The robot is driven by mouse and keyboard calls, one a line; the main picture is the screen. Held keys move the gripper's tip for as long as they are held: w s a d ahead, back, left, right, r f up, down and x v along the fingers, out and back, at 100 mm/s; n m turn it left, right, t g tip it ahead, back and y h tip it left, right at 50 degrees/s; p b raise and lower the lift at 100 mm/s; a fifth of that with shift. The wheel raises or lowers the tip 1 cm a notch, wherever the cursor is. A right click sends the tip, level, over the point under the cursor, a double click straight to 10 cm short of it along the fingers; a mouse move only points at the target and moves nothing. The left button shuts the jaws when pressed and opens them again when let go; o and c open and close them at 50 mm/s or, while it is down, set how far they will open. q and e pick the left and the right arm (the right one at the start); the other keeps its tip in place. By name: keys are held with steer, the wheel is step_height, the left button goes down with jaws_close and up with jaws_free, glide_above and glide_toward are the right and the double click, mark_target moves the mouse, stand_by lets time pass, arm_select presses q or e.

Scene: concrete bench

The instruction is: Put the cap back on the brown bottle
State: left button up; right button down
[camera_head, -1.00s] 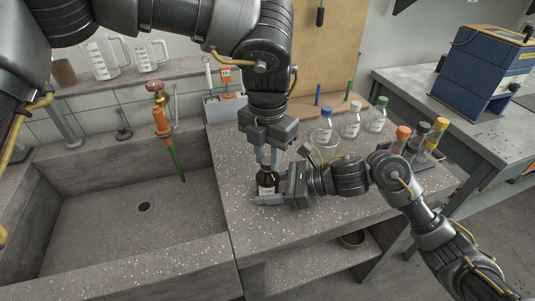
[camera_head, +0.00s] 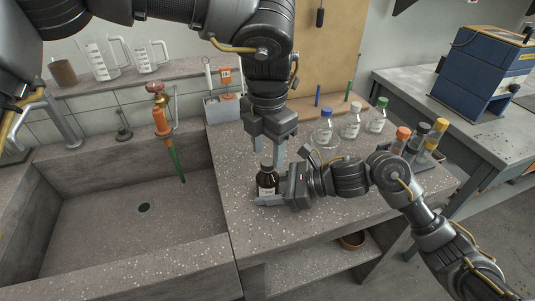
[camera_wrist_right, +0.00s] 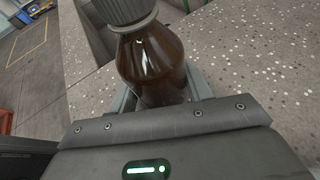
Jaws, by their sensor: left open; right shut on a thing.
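The brown bottle (camera_head: 268,182) stands upright near the front left edge of the bench top, with a pale label. My right gripper (camera_head: 270,199) is shut around its lower body from the right side. The bottle also shows in the right wrist view (camera_wrist_right: 152,62), between the fingers. A grey ribbed cap (camera_wrist_right: 125,12) sits on its neck there, with its top cut off by the frame edge. My left gripper (camera_head: 268,151) points down above the bottle with its fingers open, one on each side of the cap. I cannot tell if they touch it.
The deep sink (camera_head: 112,235) lies left of the bench top (camera_head: 240,220). Several clear bottles with coloured caps, one blue-capped (camera_head: 326,130), stand behind on the right. A rack of coloured-topped tubes (camera_head: 425,162) is further right, near my right arm. Bench space in front is clear.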

arm_select(q)
step_height(320, 180, up, 2)
steer(key=shift+r, duration=0.2)
steer(key=shift+d, duration=0.1)
steer(key=shift+c, duration=0.5)
steer(key=shift+d+r, duration=0.3)
steer(key=shift+r, duration=0.05)
steer(key=shift+r+n, duration=0.25)
steer(key=shift+n, duration=0.55)
steer(key=shift+d+r+n, duration=0.1)
steer(key=shift+r+n, duration=0.25)
steer(key=shift+n, duration=0.65)
steer(key=n, duration=0.2)
steer(key=r+n, duration=0.1)
steer(key=n, duration=0.4)
steer(key=shift+a+r+n, duration=0.25)
steer(key=shift+a+n, duration=0.05)
steer(key=shift+a, duration=0.05)
steer(key=shift+a+n, duration=0.15)
steer(key=shift+n, duration=0.85)
